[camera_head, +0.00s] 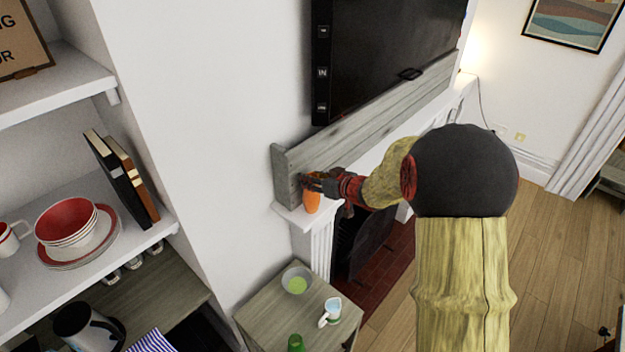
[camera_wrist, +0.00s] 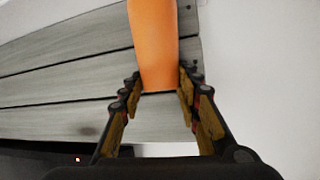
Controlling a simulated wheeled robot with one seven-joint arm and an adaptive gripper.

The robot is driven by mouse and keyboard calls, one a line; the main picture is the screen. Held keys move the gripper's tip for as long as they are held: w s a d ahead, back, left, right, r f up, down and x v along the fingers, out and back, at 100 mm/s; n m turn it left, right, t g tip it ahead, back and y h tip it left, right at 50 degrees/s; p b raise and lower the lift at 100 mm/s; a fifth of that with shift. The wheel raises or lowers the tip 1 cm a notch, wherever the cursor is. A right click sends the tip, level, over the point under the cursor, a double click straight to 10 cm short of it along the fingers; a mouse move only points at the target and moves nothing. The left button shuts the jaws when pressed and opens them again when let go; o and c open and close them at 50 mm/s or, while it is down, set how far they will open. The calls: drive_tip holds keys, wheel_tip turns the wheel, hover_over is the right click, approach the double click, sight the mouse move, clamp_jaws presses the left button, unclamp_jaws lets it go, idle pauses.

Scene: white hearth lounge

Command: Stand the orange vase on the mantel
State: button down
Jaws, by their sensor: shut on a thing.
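The orange vase (camera_head: 312,204) is at the left end of the white mantel (camera_head: 291,214), in front of the grey wood board. It looks upright in the head view. My gripper (camera_head: 313,182) is shut on the vase at its upper part, as seen there. In the wrist view the vase (camera_wrist: 153,40) stands out between the two fingers of my gripper (camera_wrist: 158,88). Whether the vase's base touches the mantel or hovers just above it, I cannot tell.
The grey wood board (camera_head: 375,118) runs behind the mantel, under a black television (camera_head: 385,50). Below is a small table (camera_head: 262,318) with a bowl (camera_head: 296,281), a pitcher (camera_head: 331,311) and a green cup (camera_head: 295,343). Shelves with dishes (camera_head: 68,222) and books (camera_head: 118,172) are at left.

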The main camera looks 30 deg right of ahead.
drive_tip(key=shift+r, duration=0.1)
drive_tip(key=c, duration=1.3)
unclamp_jaws()
drive_tip(key=shift+f, duration=0.2)
drive_tip(key=shift+c, duration=0.2)
drive_tip(key=shift+o, duration=0.2)
drive_tip(key=shift+r, duration=0.1)
